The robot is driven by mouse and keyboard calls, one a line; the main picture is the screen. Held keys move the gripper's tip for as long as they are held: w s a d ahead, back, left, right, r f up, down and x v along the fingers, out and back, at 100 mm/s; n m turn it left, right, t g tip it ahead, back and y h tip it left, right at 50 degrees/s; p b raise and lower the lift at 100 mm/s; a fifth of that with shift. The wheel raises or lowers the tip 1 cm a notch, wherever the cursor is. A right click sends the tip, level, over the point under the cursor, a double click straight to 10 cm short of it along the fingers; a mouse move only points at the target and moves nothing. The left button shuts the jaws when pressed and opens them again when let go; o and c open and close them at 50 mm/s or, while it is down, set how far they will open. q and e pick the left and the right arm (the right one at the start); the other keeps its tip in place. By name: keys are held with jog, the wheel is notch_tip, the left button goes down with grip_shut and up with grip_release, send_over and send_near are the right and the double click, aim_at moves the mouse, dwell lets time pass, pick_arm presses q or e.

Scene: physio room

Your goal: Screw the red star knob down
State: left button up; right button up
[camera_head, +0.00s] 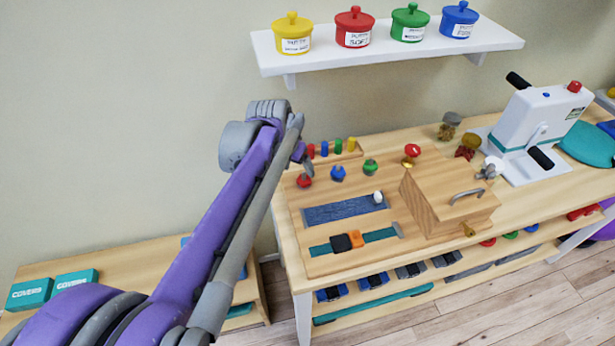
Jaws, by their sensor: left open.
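The red star knob (304,180) stands at the left end of a row on the wooden board (300,220), with a blue knob (337,173) and a green knob (370,167) to its right. I cannot tell how high it sits on its thread. My left arm reaches in from the lower left. My left gripper (304,160) is open, just above and behind the red knob in the picture. Its fingers are small and partly hidden by the arm, and I cannot tell whether they touch the knob. My right gripper is not in view.
Coloured pegs (337,147) stand behind the knobs. A wooden box (450,195) with a handle is at the right of the board. A white crank machine (540,125) is farther right. A wall shelf (390,52) holds lidded pots.

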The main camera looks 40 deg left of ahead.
aim_at(304, 179)
pick_arm(q)
jog(key=b+x, duration=0.1)
jog(key=x, duration=0.7)
jog(key=shift+w+f, duration=0.15)
jog(key=shift+f, duration=0.2)
grip_shut()
